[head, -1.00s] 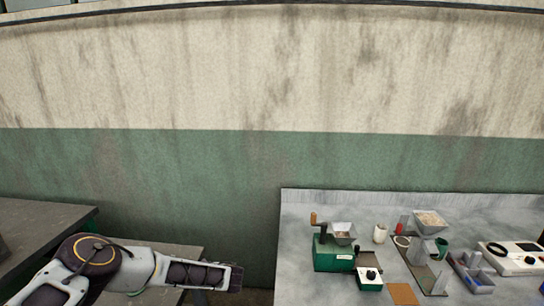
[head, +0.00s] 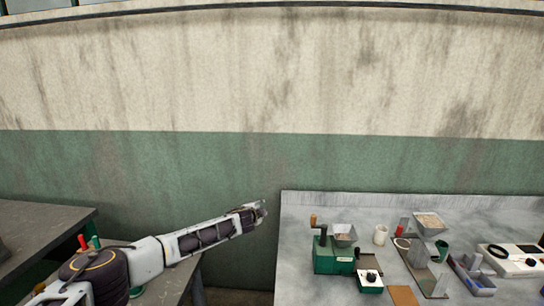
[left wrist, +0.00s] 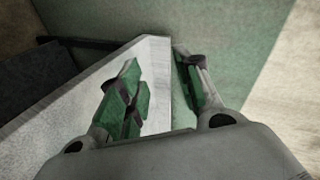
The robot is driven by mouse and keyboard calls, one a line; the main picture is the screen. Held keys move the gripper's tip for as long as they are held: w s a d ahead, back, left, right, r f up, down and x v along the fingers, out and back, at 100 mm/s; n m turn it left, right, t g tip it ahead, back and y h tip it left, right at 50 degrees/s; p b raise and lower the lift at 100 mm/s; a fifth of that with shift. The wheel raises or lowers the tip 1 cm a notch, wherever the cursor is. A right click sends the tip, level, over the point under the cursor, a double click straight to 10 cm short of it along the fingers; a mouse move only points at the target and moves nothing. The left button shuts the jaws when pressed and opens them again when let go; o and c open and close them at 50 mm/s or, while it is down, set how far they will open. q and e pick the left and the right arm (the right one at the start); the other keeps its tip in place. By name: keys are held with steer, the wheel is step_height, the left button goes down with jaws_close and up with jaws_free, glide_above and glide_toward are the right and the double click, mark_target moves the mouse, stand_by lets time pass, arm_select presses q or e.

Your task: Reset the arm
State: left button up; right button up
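My left arm comes in from the lower left of the head view and reaches up to the right. Its far end (head: 260,210) is in front of the green wall, just left of the grey worktop. My left gripper (left wrist: 157,75) shows in the left wrist view with its two green-padded fingers apart. Nothing is seen between them. My right gripper is not in view.
The grey worktop (head: 300,285) carries a green grinder (head: 333,257), a small green box with a knob (head: 369,281), a white cup (head: 381,235), hopper (head: 430,223) and white device (head: 515,262). A dark table (head: 40,225) stands at left.

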arm_select(q)
steer(key=a+f+n, duration=0.5)
steer(key=a+f, duration=0.1)
steer(key=f, duration=0.5)
steer(key=s+a+f+n+g+y, duration=0.1)
steer(key=s+a+f+n, duration=0.1)
steer(key=s+a+f, duration=0.45)
steer(key=s+a+f+n+g, duration=0.1)
steer(key=s+f+n, duration=0.15)
steer(key=f, duration=0.75)
steer(key=s+a+f+n+g+y, duration=0.1)
steer(key=s+a+f, duration=0.2)
steer(key=s+f, duration=0.45)
steer(key=s+a+f+n+g, duration=0.2)
steer(key=s+a+f+g, duration=0.1)
steer(key=s+f, duration=1.2)
steer(key=s+a+f+n+g, duration=0.25)
steer(key=s+f, duration=0.85)
steer(key=s, duration=0.7)
steer(key=s+f+g, duration=0.1)
steer(key=s+f, duration=0.2)
steer(key=s, duration=1.3)
steer(key=s+d+f+g, duration=0.1)
steer(key=s+f, duration=0.3)
steer(key=s, duration=1.1)
steer(key=shift+s+g+y+b, duration=0.35)
steer(key=shift+g+y+b, duration=0.05)
steer(key=shift+g, duration=0.35)
steer(key=shift+f, duration=0.1)
